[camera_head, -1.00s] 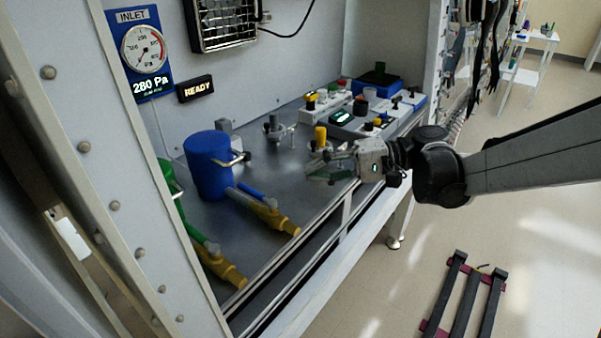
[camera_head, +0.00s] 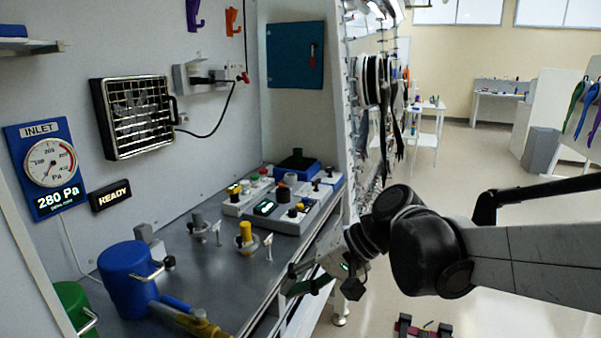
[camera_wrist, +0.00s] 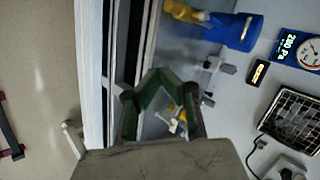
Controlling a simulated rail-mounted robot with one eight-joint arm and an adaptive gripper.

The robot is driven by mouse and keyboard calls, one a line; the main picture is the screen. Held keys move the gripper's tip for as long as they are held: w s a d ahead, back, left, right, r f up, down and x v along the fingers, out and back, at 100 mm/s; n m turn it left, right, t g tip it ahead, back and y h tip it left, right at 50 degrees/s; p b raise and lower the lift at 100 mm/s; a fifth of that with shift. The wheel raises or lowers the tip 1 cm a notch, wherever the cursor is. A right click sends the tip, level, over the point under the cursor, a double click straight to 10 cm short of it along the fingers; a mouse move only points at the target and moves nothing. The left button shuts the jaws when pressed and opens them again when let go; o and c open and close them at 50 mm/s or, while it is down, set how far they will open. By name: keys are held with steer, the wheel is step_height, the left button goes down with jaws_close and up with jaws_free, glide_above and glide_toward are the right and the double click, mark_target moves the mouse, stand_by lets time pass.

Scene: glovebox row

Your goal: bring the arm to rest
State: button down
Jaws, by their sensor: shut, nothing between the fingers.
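My gripper (camera_head: 290,282) is shut and empty. In the head view it hangs at the front edge of the steel bench (camera_head: 228,278), with the arm reaching in from the right. In the wrist view its green fingers (camera_wrist: 157,75) meet at their tips, over the bench's front rail. A yellow-topped valve (camera_head: 246,236) stands on the bench just behind it, and another grey valve (camera_head: 199,226) stands to the left of that.
A blue canister (camera_head: 127,282) with a metal handle stands at the left of the bench. Grey control boxes (camera_head: 262,207) with knobs sit at the back right. A side frame with hanging gloves (camera_head: 372,85) rises behind the arm. Open floor lies to the right.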

steer(key=s+d+t+h+p, duration=0.1)
steer(key=s+d+t+h, duration=0.2)
steer(key=d, duration=0.7)
steer(key=s+d+t+h+p, duration=0.1)
steer(key=s+d+t+h, duration=0.2)
steer(key=s+d+h, duration=0.3)
steer(key=s+d, duration=0.1)
steer(key=d, duration=0.4)
steer(key=shift+s+d+f+m+h+p, duration=0.25)
steer(key=shift+s+d+m+h+p, duration=0.05)
steer(key=shift+s+p, duration=0.1)
stand_by(0.7)
